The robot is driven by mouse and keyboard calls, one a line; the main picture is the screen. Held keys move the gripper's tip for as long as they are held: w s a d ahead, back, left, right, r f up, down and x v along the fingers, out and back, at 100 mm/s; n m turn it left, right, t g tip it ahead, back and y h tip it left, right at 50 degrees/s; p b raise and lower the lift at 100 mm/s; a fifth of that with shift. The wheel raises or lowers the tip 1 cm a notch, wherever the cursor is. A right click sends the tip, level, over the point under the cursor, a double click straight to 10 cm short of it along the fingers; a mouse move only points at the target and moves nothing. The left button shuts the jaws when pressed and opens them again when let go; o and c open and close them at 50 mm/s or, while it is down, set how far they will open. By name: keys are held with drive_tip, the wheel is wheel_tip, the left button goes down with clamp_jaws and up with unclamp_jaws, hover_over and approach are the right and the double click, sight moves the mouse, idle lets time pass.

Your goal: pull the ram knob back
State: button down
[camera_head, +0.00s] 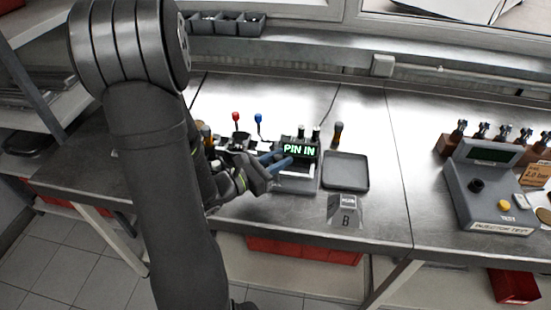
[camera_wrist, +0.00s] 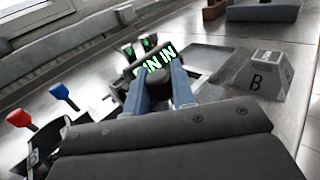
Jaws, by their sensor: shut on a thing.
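The ram knob (camera_wrist: 157,80) is a dark, rounded knob at the middle of the wrist view. It sits between the two blue fingers of my gripper (camera_wrist: 159,74), which is shut on it. In the head view my gripper (camera_head: 282,160) reaches from the left to the front of a small press with a green lit display (camera_head: 299,150) that reads "PIN IN". There the fingers hide the knob. The display also shows in the wrist view (camera_wrist: 155,60), just beyond the fingers. The ram behind the knob is mostly hidden.
A red lever (camera_head: 236,116) and a blue lever (camera_head: 258,118) stand left of the press. An empty grey tray (camera_head: 346,171) and a block marked B (camera_head: 346,211) are to its right. An injector tester (camera_head: 492,190) stands far right. Bare metal bench lies between.

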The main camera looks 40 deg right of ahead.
drive_tip(key=c, duration=1.3)
unclamp_jaws()
drive_tip(key=shift+s+d, duration=0.15)
drive_tip(key=shift+s, duration=0.05)
drive_tip(key=shift+o, duration=0.2)
drive_tip(key=shift+a, duration=0.2)
drive_tip(key=shift+w+a, duration=0.1)
drive_tip(key=shift+a, duration=0.2)
drive_tip(key=a, duration=1.6)
drive_tip(key=shift+a, duration=0.25)
drive_tip(key=shift+d, duration=0.15)
drive_tip(key=shift+d, duration=7)
